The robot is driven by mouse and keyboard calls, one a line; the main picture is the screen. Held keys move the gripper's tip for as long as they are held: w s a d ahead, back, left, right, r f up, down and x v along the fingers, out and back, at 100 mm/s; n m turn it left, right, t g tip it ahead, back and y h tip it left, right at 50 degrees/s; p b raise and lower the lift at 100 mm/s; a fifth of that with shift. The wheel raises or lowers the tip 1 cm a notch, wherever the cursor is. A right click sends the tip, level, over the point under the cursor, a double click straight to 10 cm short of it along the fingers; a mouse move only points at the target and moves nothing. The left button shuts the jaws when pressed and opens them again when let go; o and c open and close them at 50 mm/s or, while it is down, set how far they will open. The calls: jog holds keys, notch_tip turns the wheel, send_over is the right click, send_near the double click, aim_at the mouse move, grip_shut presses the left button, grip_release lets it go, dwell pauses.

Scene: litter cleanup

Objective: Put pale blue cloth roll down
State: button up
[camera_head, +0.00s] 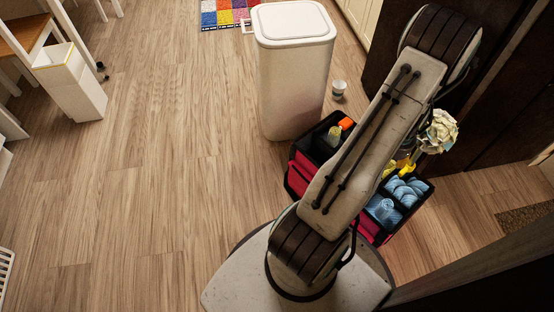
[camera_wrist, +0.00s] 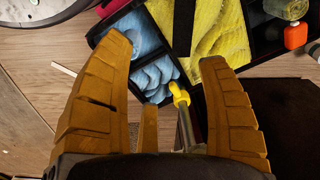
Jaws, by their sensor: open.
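Pale blue cloth rolls lie in two compartments at the right end of the caddy (camera_head: 292,186), one part at the front (camera_head: 384,209) and several at the back (camera_head: 406,190). In the wrist view, one blue cloth (camera_wrist: 137,36) fills a compartment, and more blue rolls (camera_wrist: 155,77) lie in the one beside it. I cannot tell which is the task's roll. My gripper (camera_wrist: 162,50) is open above this end of the caddy, with no cloth visible between its fingers. In the head view my arm hides the gripper and the caddy's middle.
A yellow-ended grey handle (camera_wrist: 182,98) rises near my fingers. A crumpled pale thing (camera_head: 438,131) stands above the caddy. A white bin (camera_head: 292,80) and cup (camera_head: 338,89) stand behind.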

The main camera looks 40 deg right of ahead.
jog(key=w+a+r+n+t, duration=0.1)
jog(key=w+a+r+n, duration=0.9)
jog(key=w+a+r, duration=0.7)
jog(key=s+a+r+n, duration=0.1)
jog(key=a+r+n, duration=0.1)
jog(key=a, duration=0.5)
jog(key=s+a+r+n+t, duration=0.1)
jog(key=a+r+n, duration=0.2)
jog(key=a+n, duration=0.2)
jog(key=s+a+r+n, duration=0.1)
jog(key=a+n, duration=0.3)
jog(key=a, duration=0.6)
jog(key=shift+s+a+r, duration=0.15)
jog(key=shift+s+r, duration=0.15)
jog(key=shift+r, duration=0.4)
notch_tip(320, 180, up, 32)
jog(key=t+p, duration=0.1)
jog(key=p, duration=2.9)
jog(key=shift+s, duration=0.15)
